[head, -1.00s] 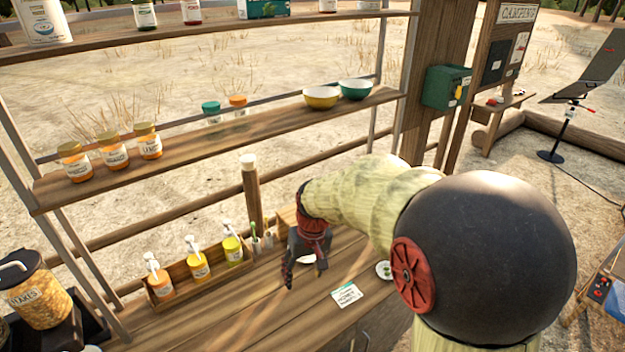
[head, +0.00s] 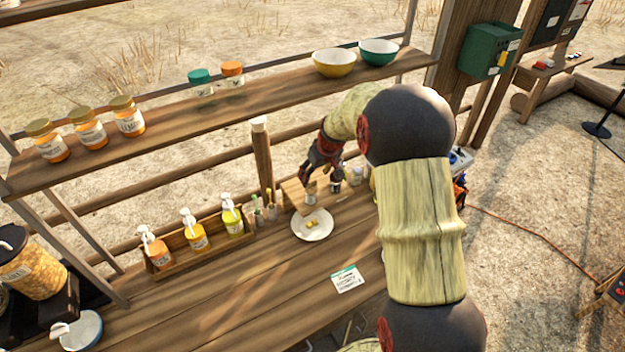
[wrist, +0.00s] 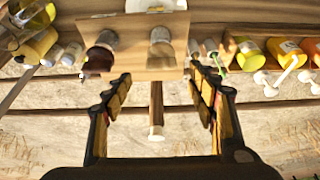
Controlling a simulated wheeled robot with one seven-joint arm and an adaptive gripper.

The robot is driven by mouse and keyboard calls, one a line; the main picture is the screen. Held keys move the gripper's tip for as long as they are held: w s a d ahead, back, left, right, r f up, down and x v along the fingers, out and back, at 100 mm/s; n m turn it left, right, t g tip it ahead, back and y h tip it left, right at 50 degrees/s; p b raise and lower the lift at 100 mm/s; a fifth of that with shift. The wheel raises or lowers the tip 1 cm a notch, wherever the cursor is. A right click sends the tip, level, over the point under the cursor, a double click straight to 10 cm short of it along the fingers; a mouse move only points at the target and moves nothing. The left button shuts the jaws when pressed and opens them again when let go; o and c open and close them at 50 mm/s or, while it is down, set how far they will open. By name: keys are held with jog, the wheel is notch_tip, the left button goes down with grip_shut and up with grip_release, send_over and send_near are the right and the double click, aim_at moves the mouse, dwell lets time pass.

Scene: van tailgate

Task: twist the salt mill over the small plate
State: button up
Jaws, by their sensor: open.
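A white plate (head: 312,234) with small yellow pieces on it lies on the counter. Its edge also shows at the top of the wrist view (wrist: 140,5). Behind it is a small wooden stand (head: 294,196). Two mills are at the stand: one pale (wrist: 160,48) and one dark brown (wrist: 99,58). I cannot read which one holds salt. My gripper (head: 319,172) is at the stand, pointing at it. In the wrist view its two fingers (wrist: 161,84) are wide apart, with the pale mill ahead between them. Nothing is held.
A rack of pump bottles (head: 195,240) stands left of the plate. A shelf (head: 270,88) with jars and bowls runs above the counter. A post (head: 262,160) rises behind the stand. A printed card (head: 347,279) lies in front. The counter's front left is mostly clear.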

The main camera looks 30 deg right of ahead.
aim_at(311, 182)
jog(key=shift+x, duration=2.75)
jog(key=shift+a, duration=0.1)
jog(key=c, duration=0.3)
jog(key=c, duration=0.9)
